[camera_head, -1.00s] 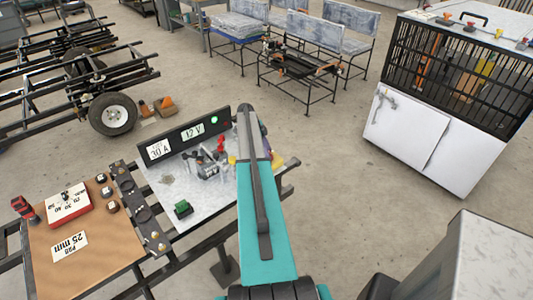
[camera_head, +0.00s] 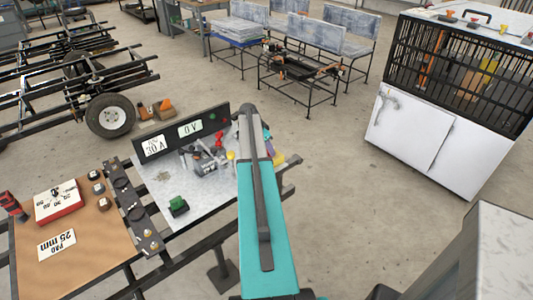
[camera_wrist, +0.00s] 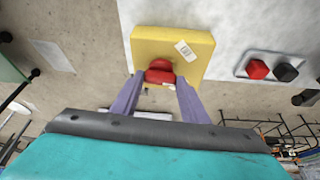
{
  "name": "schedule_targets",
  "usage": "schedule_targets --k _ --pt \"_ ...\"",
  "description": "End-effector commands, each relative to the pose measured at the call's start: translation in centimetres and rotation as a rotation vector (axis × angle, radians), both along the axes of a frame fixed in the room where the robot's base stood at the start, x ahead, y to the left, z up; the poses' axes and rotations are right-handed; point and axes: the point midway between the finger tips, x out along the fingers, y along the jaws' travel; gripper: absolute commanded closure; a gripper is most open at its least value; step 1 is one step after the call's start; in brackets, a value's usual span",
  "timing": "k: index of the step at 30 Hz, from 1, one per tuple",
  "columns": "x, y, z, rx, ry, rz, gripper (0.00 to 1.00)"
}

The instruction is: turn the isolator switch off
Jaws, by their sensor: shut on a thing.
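The isolator switch is a red handle (camera_wrist: 159,69) on a yellow block (camera_wrist: 196,47) in the wrist view. My gripper (camera_wrist: 158,82) is shut on the red handle, with one purple finger on each side of it. The handle's lower part is partly hidden between the fingers. In the head view my teal arm covers most of the switch and the gripper. The display panel (camera_head: 171,146) beside it reads 0 V, and no green lamp is lit on it.
Red and black terminals (camera_wrist: 272,68) sit right of the switch in the wrist view. A brown board (camera_head: 90,250) lies left. Bare floor (camera_head: 340,200) is at the right.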

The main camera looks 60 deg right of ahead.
Motion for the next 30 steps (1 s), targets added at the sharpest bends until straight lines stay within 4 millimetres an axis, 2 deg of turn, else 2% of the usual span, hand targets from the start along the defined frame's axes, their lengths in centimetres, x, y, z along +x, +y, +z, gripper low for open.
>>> schedule_targets --k 30 --pt "-0.29 -0.32 0.18 -0.009 -0.01 0.758 0.82"
